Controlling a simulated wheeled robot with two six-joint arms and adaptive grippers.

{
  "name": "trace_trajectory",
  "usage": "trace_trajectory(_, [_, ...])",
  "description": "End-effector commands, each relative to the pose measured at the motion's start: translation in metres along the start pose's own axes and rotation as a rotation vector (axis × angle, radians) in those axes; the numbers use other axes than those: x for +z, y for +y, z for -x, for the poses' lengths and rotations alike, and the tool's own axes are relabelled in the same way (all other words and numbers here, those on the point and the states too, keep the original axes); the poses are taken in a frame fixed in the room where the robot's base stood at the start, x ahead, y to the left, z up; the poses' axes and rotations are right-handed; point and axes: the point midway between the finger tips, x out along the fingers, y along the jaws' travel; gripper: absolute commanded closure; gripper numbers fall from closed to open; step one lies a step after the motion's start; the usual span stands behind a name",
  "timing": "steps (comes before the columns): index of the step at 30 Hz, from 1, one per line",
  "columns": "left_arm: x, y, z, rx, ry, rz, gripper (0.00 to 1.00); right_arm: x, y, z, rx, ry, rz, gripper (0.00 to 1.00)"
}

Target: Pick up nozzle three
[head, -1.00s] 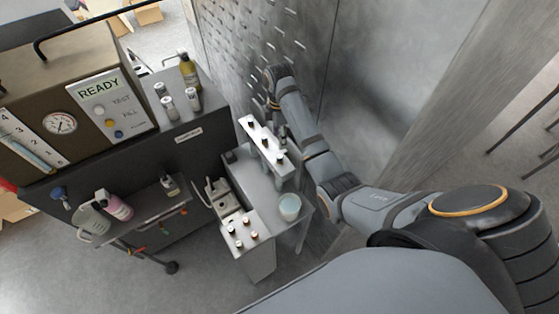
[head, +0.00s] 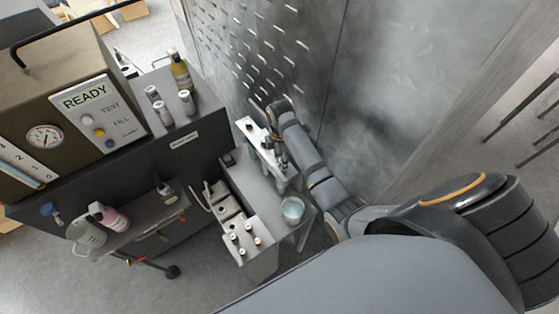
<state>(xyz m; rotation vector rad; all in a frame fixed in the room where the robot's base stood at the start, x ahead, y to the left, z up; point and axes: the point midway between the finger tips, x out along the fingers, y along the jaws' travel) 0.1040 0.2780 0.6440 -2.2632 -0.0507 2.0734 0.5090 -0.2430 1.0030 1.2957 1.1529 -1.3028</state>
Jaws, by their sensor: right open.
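A narrow white rack (head: 250,130) stands on the grey bench, with small dark-topped pieces along it that look like nozzles. One such piece (head: 249,127) shows at its far left end. I cannot tell which is nozzle three. My right arm reaches in from the right, and its wrist bends down beside the rack. My right gripper (head: 282,158) is open, small and dark, at the rack's right part. It and the arm hide some of the pieces there. I cannot tell whether it touches one. My left gripper is not in view.
A white block (head: 256,262) with several small capped pieces stands at the bench front. A glass beaker (head: 292,210) is to its right. The washer (head: 62,85) with the READY panel and bottles (head: 180,72) stands left. A perforated metal wall (head: 255,50) rises close behind the rack.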

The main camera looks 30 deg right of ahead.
Motion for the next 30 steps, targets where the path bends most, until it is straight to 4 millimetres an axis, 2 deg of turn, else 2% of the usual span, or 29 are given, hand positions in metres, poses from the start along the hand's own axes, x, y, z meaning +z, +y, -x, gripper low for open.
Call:
trace_trajectory(5, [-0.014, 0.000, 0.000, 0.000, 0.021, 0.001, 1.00, 0.000, 0.000, 0.000, 0.000, 0.000, 0.000, 0.50])
trace_trajectory(16, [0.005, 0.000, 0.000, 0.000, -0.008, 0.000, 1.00, 0.000, 0.000, 0.000, -0.001, 0.000, -0.001, 1.00])
trace_trajectory(26, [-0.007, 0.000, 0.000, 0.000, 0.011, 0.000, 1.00, 0.000, 0.000, 0.000, -0.002, 0.000, -0.001, 1.00])
trace_trajectory(30, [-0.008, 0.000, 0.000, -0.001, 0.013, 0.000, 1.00, 0.001, 0.004, 0.006, -0.001, 0.000, -0.004, 1.00])
